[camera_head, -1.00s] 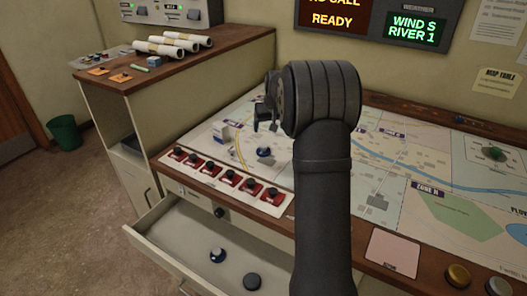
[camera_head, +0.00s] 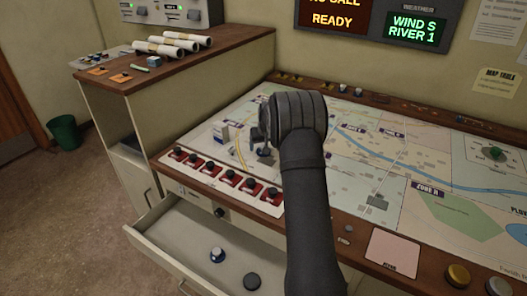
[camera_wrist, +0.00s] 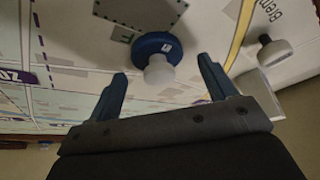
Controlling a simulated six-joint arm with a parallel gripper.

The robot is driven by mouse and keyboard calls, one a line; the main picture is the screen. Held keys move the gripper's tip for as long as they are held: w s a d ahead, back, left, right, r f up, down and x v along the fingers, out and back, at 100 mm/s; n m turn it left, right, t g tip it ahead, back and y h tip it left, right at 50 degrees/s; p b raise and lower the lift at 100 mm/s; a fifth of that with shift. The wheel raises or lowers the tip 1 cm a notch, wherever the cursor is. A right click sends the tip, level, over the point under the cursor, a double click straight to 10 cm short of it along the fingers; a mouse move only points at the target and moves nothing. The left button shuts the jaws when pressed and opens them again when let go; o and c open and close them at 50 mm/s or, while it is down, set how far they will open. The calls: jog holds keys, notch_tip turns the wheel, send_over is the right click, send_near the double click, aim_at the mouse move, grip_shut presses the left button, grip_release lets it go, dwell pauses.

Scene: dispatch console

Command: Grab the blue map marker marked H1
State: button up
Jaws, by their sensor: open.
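A round blue map marker with a pale knob (camera_wrist: 157,43) stands on the map in the wrist view. It carries a small white label that I cannot read. My gripper (camera_wrist: 163,72) is open, with its two blue fingers apart on either side of the marker's near side and nothing between them held. In the head view my gripper (camera_head: 257,137) hangs low over the left part of the map, and the marker (camera_head: 265,155) shows dark just below it, partly hidden by my arm.
The map table (camera_head: 450,175) spreads to the right. Red switches (camera_head: 212,174) line its front left edge. A white object (camera_wrist: 270,50) stands right of the marker.

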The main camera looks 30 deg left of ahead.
jog(key=shift+w+a+f, duration=0.15)
jog(key=shift+f, duration=0.3)
jog(key=c, duration=1.1)
jog(key=shift+o, duration=0.2)
jog(key=shift+r, duration=0.15)
